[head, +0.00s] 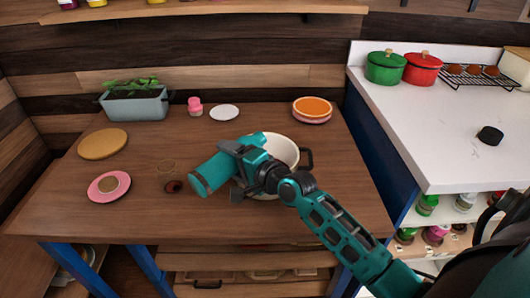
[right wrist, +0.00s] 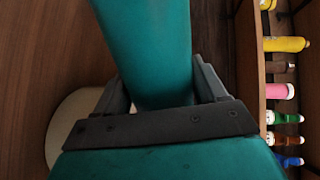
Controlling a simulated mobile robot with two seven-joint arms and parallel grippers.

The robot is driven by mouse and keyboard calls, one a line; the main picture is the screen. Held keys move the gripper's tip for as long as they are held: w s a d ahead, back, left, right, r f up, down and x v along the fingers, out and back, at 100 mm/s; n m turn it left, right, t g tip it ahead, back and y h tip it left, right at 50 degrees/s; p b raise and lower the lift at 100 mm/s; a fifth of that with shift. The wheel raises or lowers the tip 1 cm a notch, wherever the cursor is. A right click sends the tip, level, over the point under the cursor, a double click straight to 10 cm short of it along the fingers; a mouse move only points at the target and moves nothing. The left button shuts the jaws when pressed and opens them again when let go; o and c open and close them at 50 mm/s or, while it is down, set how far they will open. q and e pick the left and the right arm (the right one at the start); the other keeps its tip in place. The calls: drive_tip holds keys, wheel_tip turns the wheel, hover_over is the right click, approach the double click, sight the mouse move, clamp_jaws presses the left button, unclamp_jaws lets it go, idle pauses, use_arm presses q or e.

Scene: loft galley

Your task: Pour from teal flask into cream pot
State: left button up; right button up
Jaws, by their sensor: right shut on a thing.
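The teal flask (head: 212,175) is in my right gripper (head: 244,168), which is shut around its middle. The flask is tilted well over, with one end toward the lower left and the other near the cream pot's opening. The flask also fills the space between the fingers in the right wrist view (right wrist: 150,50). The cream pot (head: 284,148) stands on the wooden table, with a dark handle on its right. My gripper and arm hide its front and left parts, and I cannot see any flow or contents. My left gripper is not in view.
On the table (head: 130,220) are a grey planter (head: 135,105), a pink jar (head: 195,106), a white plate (head: 224,112), orange-topped dishes (head: 312,109), a wooden disc (head: 103,144) and a pink plate (head: 109,187). A white counter (head: 440,130) with green and red pots stands right.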

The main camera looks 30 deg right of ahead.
drive_tip(key=shift+f, duration=0.1)
drive_tip(key=shift+w+d+m, duration=0.1)
drive_tip(key=shift+m, duration=0.4)
idle(0.3)
drive_tip(key=shift+y, duration=0.3)
drive_tip(key=shift+d+m, duration=0.1)
drive_tip(key=shift+m, duration=0.3)
idle(1.0)
drive_tip(key=shift+w+d+r+m+y+p, duration=0.1)
drive_tip(key=shift+d+r+m+y+p, duration=0.05)
drive_tip(key=shift+r+m+p, duration=0.3)
drive_tip(key=shift+d+r+m+y+p, duration=0.15)
drive_tip(key=shift+r+m+p, duration=0.25)
drive_tip(key=shift+p, duration=0.15)
idle(0.9)
